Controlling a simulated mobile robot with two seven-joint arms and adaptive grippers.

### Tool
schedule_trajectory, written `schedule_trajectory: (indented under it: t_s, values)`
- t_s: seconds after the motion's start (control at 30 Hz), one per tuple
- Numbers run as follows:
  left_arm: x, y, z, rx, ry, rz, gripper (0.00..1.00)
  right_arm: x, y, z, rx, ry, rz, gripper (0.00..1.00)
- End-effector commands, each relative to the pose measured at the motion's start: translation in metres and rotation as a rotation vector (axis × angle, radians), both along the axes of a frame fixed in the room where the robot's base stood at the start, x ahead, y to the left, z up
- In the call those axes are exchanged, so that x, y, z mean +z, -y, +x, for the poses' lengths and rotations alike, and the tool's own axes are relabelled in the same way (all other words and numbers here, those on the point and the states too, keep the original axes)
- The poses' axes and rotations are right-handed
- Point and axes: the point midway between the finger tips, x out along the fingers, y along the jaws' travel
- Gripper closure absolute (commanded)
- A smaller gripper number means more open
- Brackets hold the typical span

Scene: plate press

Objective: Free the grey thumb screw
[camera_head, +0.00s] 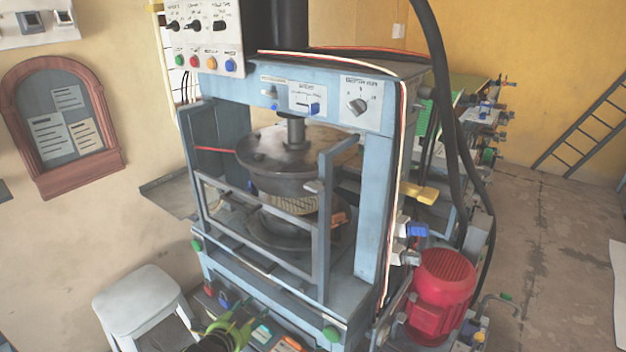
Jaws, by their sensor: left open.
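The blue-grey plate press (375,200) stands in the middle, with a round dark upper plate (285,160) under its ram. A small grey knob (315,186) sits on the front guard frame near the right upright; it may be the grey thumb screw, but it is too small to be sure. My left gripper (236,324), with green fingers, is at the bottom edge, in front of the press base and well below that knob. It is open, with nothing visible between its fingers. Its arm is mostly cut off by the frame. My right gripper is out of view.
A red motor (440,290) and black hoses (452,130) are on the press's right side. A white stool (140,300) stands at the lower left. A control box (203,38) hangs at the upper left. Open floor (560,260) lies to the right.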

Motion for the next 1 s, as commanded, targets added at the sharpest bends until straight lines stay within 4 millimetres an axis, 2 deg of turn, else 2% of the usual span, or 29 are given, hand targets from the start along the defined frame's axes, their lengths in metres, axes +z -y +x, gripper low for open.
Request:
schedule_trajectory:
  t_s: [0.03, 0.1, 0.2, 0.3, 0.33, 0.4, 0.5, 1.0]
  values:
    - [0.069, 0.016, 0.018, -0.077, 0.117, 0.052, 0.57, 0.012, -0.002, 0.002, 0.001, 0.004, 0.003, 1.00]
    - [0.140, 0.038, 0.026, -0.172, 0.254, 0.124, 0.57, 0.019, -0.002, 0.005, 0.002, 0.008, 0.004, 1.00]
    - [0.221, 0.067, 0.022, -0.287, 0.420, 0.220, 0.57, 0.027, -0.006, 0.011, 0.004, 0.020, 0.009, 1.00]
    - [0.275, 0.088, 0.010, -0.367, 0.541, 0.295, 0.57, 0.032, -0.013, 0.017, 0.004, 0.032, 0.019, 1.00]
    - [0.286, 0.093, 0.006, -0.383, 0.568, 0.312, 0.57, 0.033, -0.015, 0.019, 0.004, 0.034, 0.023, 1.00]
    - [0.303, 0.100, 0.000, -0.413, 0.612, 0.342, 0.57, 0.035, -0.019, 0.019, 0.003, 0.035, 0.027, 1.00]
    - [0.314, 0.108, -0.001, -0.430, 0.640, 0.359, 0.57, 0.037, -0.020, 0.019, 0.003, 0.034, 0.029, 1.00]
    - [0.315, 0.143, 0.047, -0.429, 0.641, 0.356, 0.57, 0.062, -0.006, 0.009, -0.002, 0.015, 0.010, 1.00]
